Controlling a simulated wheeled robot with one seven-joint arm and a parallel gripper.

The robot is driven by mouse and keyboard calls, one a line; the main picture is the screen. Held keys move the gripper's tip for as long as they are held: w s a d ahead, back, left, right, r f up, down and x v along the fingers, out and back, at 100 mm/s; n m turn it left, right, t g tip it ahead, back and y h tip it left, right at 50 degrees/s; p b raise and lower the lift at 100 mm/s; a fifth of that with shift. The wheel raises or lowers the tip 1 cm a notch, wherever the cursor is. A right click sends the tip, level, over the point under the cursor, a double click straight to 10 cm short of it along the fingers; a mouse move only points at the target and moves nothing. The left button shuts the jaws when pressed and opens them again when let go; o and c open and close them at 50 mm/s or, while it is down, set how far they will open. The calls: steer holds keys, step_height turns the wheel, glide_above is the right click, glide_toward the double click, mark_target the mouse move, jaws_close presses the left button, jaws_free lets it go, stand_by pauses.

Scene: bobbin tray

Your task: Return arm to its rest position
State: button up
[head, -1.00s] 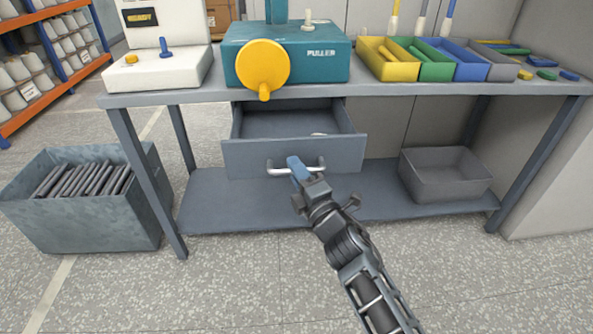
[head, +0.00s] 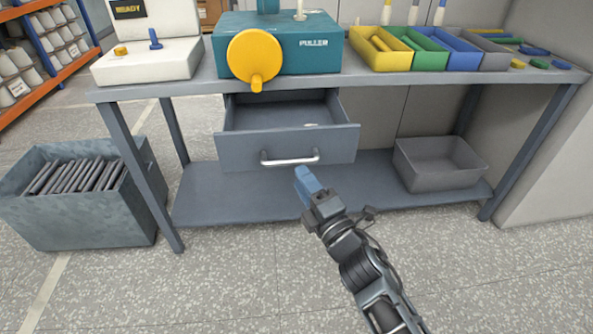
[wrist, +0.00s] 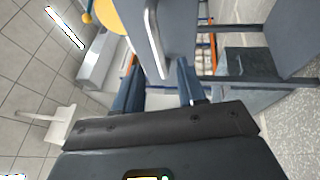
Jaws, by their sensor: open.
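My gripper (head: 306,177) is in front of the bench, just below and apart from the handle of the open drawer. In the wrist view my gripper (wrist: 158,78) has its two blue fingers spread apart with nothing between them. The drawer (head: 285,146) hangs under the bench top, pulled out, with a small pale item inside. Its metal handle (head: 290,158) is free of my fingers. The handle also shows in the wrist view (wrist: 154,40), beyond the fingers.
The bench (head: 390,84) carries a teal puller machine (head: 300,55) with a yellow knob, and coloured bins at right. A grey bin (head: 438,164) sits on the lower shelf. A metal crate (head: 75,210) of dark plates stands at left. The floor in front is clear.

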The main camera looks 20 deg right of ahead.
steer(key=shift+s+f, duration=0.1)
steer(key=shift+s, duration=0.5)
steer(key=s+f+m+g+h, duration=0.1)
steer(key=s+f+m+g, duration=0.2)
steer(key=s+m, duration=1.6)
steer(key=s+r+g, duration=0.1)
steer(key=s+r, duration=0.3)
steer(key=s, duration=0.8)
steer(key=s+r+g, duration=0.1)
steer(key=s+r, duration=0.3)
steer(key=s, duration=0.8)
step_height(320, 180, up, 16)
steer(key=p, duration=1.6)
steer(key=shift+w+a+m+h, duration=0.2)
steer(key=shift+a+m+h, duration=0.05)
steer(key=shift+m+h, duration=0.15)
